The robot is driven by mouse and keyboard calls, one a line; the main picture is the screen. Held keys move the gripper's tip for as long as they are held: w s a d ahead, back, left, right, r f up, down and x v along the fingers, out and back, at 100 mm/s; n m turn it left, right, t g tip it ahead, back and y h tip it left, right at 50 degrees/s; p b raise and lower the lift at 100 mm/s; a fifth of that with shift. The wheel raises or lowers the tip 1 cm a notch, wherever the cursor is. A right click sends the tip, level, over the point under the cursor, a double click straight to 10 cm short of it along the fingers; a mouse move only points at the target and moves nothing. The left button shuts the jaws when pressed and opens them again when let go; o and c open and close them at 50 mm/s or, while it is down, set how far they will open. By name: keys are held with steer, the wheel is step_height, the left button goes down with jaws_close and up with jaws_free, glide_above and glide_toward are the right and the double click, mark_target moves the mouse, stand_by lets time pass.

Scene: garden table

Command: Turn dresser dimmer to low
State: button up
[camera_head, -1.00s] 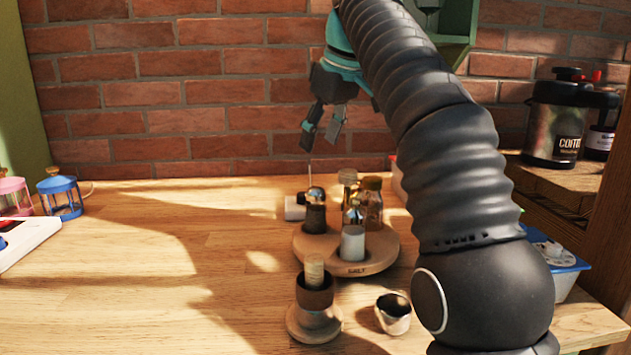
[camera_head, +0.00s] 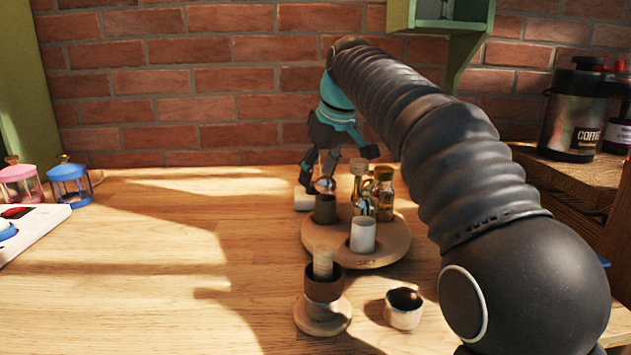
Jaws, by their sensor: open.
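My gripper (camera_head: 318,178) points down at the back of the wooden table, just behind the round condiment tray. Its jaws are open. A small white box (camera_head: 303,200) sits on the table right below and beside the fingers; its top and right side are partly hidden by them and by a grey-brown shaker. No clearly marked dimmer shows, and I cannot tell whether this box is it. A silver dome shows between the fingers; I cannot tell what it belongs to or whether the fingers touch it.
The round wooden tray (camera_head: 318,247) holds a grey-brown shaker (camera_head: 324,211), a white shaker (camera_head: 363,236) and glass jars. A white panel (camera_head: 42,222) and two small lanterns are at left. The left-middle table is clear.

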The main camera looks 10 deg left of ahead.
steer(key=shift+x, duration=1.25)
jaws_close()
steer(key=shift+r+n, duration=0.1)
steer(key=shift+n, duration=0.2)
steer(key=shift+w+n+g+y, duration=0.15)
steer(key=shift+n+g+y, duration=0.15)
steer(key=shift+n, duration=0.6)
steer(key=shift+w+n+g+y, duration=0.15)
steer(key=shift+n+g, duration=0.35)
steer(key=shift+n, duration=0.75)
steer(key=shift+s+n+g+y, duration=0.15)
steer(key=shift+n+g, duration=0.35)
steer(key=shift+n, duration=0.75)
steer(key=shift+w, duration=0.1)
